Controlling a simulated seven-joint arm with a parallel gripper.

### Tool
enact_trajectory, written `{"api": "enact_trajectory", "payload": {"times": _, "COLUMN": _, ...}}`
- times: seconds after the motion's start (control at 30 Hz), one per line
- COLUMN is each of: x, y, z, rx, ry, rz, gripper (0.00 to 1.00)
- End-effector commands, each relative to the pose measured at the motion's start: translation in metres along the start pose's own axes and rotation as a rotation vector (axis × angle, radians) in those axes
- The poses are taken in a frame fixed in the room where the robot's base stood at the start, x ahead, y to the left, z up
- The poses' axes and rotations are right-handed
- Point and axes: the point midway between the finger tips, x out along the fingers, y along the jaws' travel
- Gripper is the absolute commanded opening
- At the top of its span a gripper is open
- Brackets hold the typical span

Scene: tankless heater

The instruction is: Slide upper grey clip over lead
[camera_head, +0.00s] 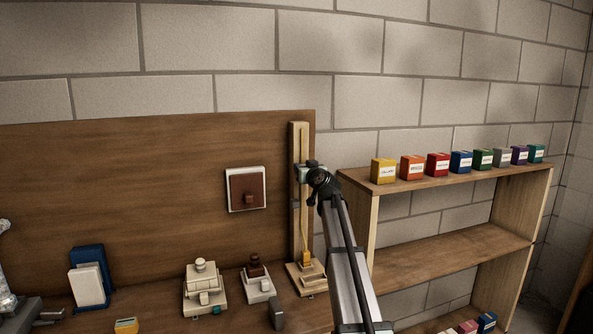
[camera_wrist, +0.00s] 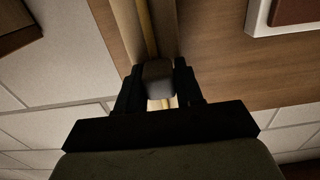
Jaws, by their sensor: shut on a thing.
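The upper grey clip (camera_wrist: 158,76) is a small grey block between my fingers, in front of the pale wooden channel. My gripper (camera_wrist: 160,88) is shut on it. The yellow lead (camera_wrist: 147,28) runs along the channel up to the clip; a short yellow stretch shows just below the clip. Whether the clip covers the lead or sits beside it I cannot tell. In the head view my gripper (camera_head: 307,173) is at the upper half of the upright channel (camera_head: 299,132) and hides the clip. The lead (camera_head: 304,235) slants down to a yellow plug (camera_head: 306,258) at the foot.
A brown wooden backboard (camera_head: 120,190) stands behind the channel. A framed brown switch plate (camera_head: 247,189) is to its left. Cream fittings (camera_head: 204,289) stand on the bench below. A shelf (camera_head: 450,174) with several coloured boxes is at the right, close to my arm.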

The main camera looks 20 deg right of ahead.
Motion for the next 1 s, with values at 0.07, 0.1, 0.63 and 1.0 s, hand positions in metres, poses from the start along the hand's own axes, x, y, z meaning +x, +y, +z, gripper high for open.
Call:
{"api": "enact_trajectory", "payload": {"times": 0.07, "x": 0.0003, "y": 0.0074, "z": 0.0, "rx": -0.001, "ry": 0.0, "rz": 0.002, "gripper": 0.0}}
{"api": "enact_trajectory", "payload": {"times": 0.1, "x": 0.0002, "y": 0.0084, "z": 0.0, "rx": -0.001, "ry": 0.001, "rz": 0.002, "gripper": 0.0}}
{"api": "enact_trajectory", "payload": {"times": 0.63, "x": -0.0001, "y": 0.0087, "z": -0.0001, "rx": -0.002, "ry": 0.001, "rz": 0.003, "gripper": 0.57}}
{"api": "enact_trajectory", "payload": {"times": 1.0, "x": -0.0062, "y": 0.0074, "z": 0.0, "rx": -0.001, "ry": 0.001, "rz": 0.001, "gripper": 0.57}}
